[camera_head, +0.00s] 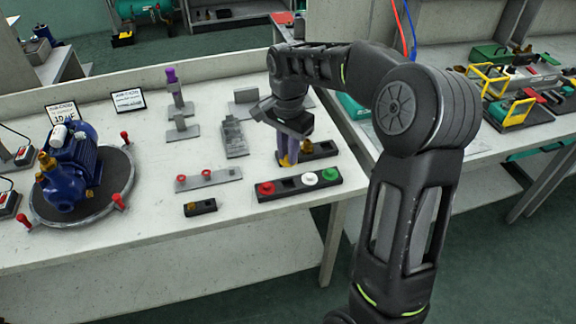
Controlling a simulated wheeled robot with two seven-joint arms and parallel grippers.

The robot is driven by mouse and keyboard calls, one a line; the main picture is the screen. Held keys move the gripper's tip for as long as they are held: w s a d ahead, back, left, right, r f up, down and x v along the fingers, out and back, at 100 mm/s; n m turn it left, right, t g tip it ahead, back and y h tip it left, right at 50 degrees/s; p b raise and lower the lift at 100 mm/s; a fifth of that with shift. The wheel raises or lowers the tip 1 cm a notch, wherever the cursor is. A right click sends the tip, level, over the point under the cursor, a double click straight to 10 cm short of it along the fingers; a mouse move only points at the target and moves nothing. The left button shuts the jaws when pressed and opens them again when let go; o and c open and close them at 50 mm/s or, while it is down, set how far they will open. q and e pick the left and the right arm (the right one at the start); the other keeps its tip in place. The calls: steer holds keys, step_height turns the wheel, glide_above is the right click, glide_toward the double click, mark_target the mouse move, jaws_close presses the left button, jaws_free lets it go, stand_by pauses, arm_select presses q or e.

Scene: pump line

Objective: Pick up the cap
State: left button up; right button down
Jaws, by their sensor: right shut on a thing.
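My right gripper (288,158) points down just above and behind a black strip tray (302,190). The tray holds a red cap (265,188), a white cap (311,178) and a green cap (330,174). There is an empty place between the red and white caps. My right gripper is shut on a small yellow cap (284,161), which shows at the fingertips and is partly hidden by them. The fingers look bluish-purple. My left gripper is out of view.
A blue pump (72,168) stands on a round plate at the left. Behind the gripper is a black holder (325,151) with a brass piece. A grey strip with red pieces (208,178) and a small black block (200,207) lie left of the tray. The front table edge is clear.

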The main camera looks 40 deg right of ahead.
steer(key=shift+r, duration=0.55)
steer(key=w+a+n, duration=0.4)
steer(key=a+n, duration=1)
steer(key=a, duration=0.3)
steer(key=shift+f+n, duration=0.3)
steer(key=shift+f, duration=0.1)
